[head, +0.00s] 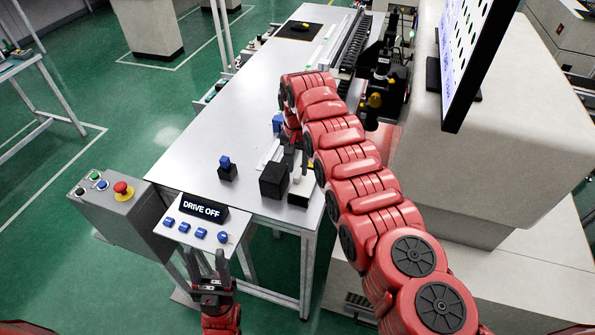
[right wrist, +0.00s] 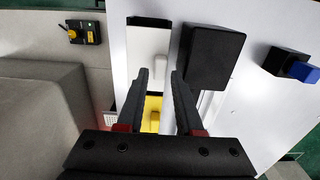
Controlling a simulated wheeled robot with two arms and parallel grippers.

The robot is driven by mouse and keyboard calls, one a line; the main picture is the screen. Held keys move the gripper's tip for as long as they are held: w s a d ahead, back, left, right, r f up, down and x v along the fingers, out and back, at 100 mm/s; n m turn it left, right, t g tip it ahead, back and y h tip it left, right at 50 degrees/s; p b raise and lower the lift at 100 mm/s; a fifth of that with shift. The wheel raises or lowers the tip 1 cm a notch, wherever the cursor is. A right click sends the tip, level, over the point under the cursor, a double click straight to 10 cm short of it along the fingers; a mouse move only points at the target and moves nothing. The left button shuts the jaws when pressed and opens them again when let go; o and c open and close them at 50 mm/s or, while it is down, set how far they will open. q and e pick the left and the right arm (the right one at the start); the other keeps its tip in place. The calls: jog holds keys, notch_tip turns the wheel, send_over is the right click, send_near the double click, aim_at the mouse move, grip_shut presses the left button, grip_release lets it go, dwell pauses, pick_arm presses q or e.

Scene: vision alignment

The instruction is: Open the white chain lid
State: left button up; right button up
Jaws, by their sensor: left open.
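A white lid-like piece (right wrist: 148,42) with a small raised handle (right wrist: 156,68) and a black end lies on the table in the right wrist view; I take it as the white chain lid. In the head view it is the narrow white block (head: 302,188), partly hidden by my right gripper. My right gripper (right wrist: 160,74) is open, its fingertips on either side of the handle; contact cannot be told. A yellow part (right wrist: 153,108) shows between the fingers. My left gripper (head: 208,262) is open and empty, in front of the table near the button panel.
A black block (head: 273,181) stands close beside the white piece. A blue-topped black block (head: 227,170) is further left. The "DRIVE OFF" sign (head: 205,208), blue-button panel (head: 182,231) and red emergency button (head: 123,190) are at the front left. The table's middle (head: 255,95) is clear.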

aim_at(304, 179)
jog(key=shift+s+f, duration=0.1)
jog(key=shift+f, duration=1)
grip_shut()
